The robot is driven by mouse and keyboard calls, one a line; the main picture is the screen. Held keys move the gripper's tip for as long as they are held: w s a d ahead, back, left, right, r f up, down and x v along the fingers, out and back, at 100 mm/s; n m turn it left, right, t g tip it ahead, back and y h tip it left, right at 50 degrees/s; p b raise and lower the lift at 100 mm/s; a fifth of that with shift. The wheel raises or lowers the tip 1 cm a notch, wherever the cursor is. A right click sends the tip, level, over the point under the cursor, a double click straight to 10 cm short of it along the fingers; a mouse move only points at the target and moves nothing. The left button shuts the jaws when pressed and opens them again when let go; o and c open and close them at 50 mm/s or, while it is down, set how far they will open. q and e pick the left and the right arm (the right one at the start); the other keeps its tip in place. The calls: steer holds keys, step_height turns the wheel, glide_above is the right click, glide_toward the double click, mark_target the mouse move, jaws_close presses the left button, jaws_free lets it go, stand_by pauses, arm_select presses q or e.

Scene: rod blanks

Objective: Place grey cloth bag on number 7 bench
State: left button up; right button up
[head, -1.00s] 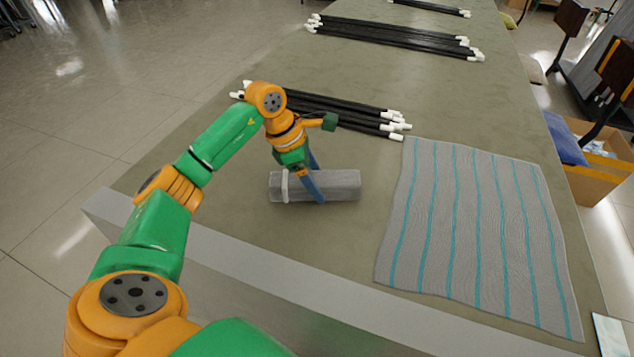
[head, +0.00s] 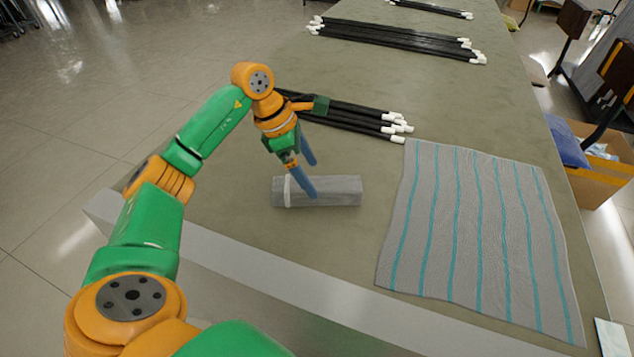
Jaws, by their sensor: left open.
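A grey cloth bag (head: 335,190), long and box-like with a pale band near its left end, lies on the olive-topped bench (head: 250,235) near the front edge. My left gripper (head: 311,180) is open above the bag, its blue fingers pointing down. The near fingertip overlaps the bag in the picture; I cannot tell whether it touches. My right gripper does not show. No bench number is readable.
A grey cloth with teal stripes (head: 475,240) lies flat to the right of the bag. Bundles of black rods with white ends (head: 365,113) lie behind it, more (head: 400,40) farther back. A cardboard box (head: 605,180) stands beyond the right edge.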

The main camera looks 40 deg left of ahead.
arm_select(q)
steer(key=v, duration=0.7)
steer(key=shift+p, duration=0.35)
